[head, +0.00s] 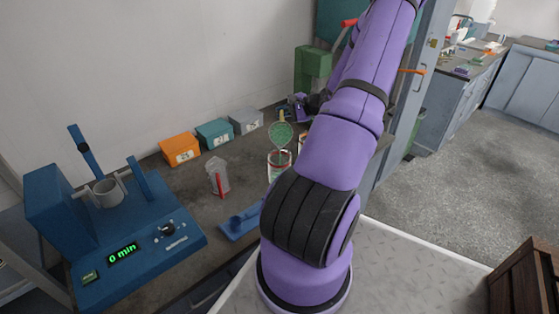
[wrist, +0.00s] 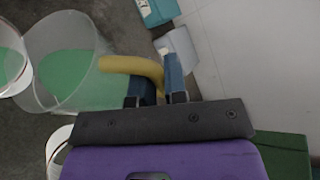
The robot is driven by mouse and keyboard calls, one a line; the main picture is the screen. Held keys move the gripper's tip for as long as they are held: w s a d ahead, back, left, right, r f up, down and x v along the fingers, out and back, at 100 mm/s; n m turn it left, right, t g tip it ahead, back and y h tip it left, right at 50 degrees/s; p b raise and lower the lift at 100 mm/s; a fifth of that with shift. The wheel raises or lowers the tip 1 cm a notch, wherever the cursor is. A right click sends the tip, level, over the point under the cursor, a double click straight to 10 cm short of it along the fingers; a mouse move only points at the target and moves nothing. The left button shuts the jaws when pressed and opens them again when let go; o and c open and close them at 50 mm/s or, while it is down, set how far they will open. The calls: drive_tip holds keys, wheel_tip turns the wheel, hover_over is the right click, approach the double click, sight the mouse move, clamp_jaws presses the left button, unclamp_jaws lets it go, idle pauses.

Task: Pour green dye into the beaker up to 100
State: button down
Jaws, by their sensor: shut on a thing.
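My gripper (wrist: 158,85) is shut on the yellow handle (wrist: 135,66) of a clear jug (wrist: 50,30) holding green dye. In the head view my gripper (head: 294,108) is small, over the back of the bench. The green round shape just below it appears to be the jug (head: 281,134), its mouth toward the camera and seemingly tilted. A clear beaker (head: 279,166) with red marks stands just below the jug. The wrist view's left edge shows a clear vessel (wrist: 12,62) with green inside, likely this beaker. I cannot read its level or see a stream.
Another clear vessel (head: 217,176) with a red part stands left. Orange (head: 180,149), teal (head: 214,133) and grey (head: 246,121) boxes line the wall. A blue shaker (head: 130,235) reads 0 min. A further rimmed vessel (wrist: 58,143) sits below the jug in the wrist view.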

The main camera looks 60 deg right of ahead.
sight(282, 128)
drive_tip(key=shift+s+a+r+n, duration=0.15)
drive_tip(key=shift+a+r+n, duration=0.1)
drive_tip(key=shift+r+n, duration=0.1)
idle(1.2)
drive_tip(key=shift+w+d+f+m+g+y, duration=0.15)
drive_tip(key=shift+w+d+f+m+y, duration=0.1)
drive_tip(key=shift+d+f+m, duration=0.3)
drive_tip(key=shift+w+d+f+m+g+y, duration=0.2)
drive_tip(key=shift+d+f+m, duration=0.15)
drive_tip(key=shift+f, duration=0.45)
drive_tip(key=shift+w+d+f+m+g+y, duration=0.15)
drive_tip(key=shift+w+d+f+m+y, duration=0.2)
drive_tip(key=shift+f, duration=0.3)
drive_tip(key=shift+w+d+f+m+g+y+b, duration=0.35)
drive_tip(key=shift+w+d+f+m+y, duration=0.2)
drive_tip(key=shift+d+f+m, duration=0.55)
drive_tip(key=shift+w+d+f+m+g+y+b, duration=0.25)
drive_tip(key=shift+w+d+f+m+y+b, duration=0.25)
drive_tip(key=shift+d+f, duration=0.6)
drive_tip(key=shift+w+d+f+m+g+y+b, duration=0.3)
drive_tip(key=shift+d+f+m+y, duration=0.4)
drive_tip(key=shift+f, duration=0.7)
drive_tip(key=shift+w, duration=0.15)
